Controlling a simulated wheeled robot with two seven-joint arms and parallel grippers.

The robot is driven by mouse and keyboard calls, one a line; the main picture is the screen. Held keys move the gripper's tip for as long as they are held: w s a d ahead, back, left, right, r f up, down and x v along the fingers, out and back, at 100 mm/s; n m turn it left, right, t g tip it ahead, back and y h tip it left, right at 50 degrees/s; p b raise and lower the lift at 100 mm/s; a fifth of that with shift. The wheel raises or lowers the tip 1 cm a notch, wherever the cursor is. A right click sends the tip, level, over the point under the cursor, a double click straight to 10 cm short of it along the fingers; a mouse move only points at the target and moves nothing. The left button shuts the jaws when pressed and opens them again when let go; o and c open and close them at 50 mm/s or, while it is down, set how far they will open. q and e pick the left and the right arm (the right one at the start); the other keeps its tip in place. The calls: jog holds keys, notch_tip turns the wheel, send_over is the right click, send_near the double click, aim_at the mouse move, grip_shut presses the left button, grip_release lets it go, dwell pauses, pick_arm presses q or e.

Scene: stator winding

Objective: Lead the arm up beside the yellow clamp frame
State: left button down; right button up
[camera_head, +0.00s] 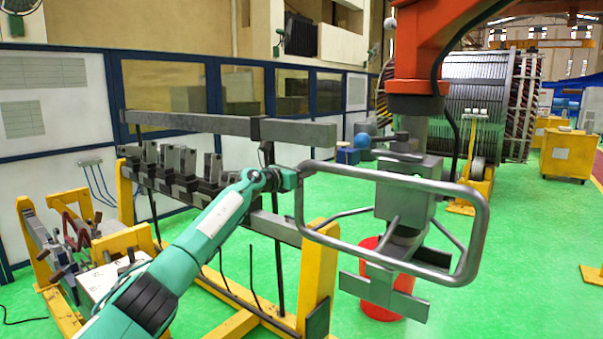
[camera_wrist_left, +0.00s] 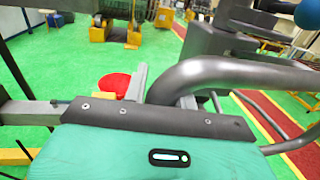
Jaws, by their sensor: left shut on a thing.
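The yellow clamp frame (camera_head: 319,276) stands on the green floor, with long grey bars and a row of dark clamp blocks (camera_head: 175,170) across it. My left gripper (camera_head: 292,179) is shut on the left side of a grey tubular handle frame (camera_head: 472,235), in front of the clamp frame's right end in the head view. The handle frame surrounds a grey tool head (camera_head: 405,200) hanging from an orange arm (camera_head: 420,45). In the left wrist view the grey tube (camera_wrist_left: 235,75) runs close above my teal gripper housing. The fingertips are hard to make out. My right gripper is not in view.
A red bucket (camera_head: 383,300) stands on the floor behind the tool head. A smaller yellow stand with clamps (camera_head: 60,250) is at the left. A large wound stator (camera_head: 490,95) is at the back. Green floor is open at the right.

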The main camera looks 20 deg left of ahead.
pick_arm(q)
jog(key=c, duration=1.1)
grip_release()
jog(key=shift+s+d, duration=0.1)
jog(key=shift+o, duration=0.2)
jog(key=shift+r, duration=0.1)
jog(key=shift+a, duration=0.25)
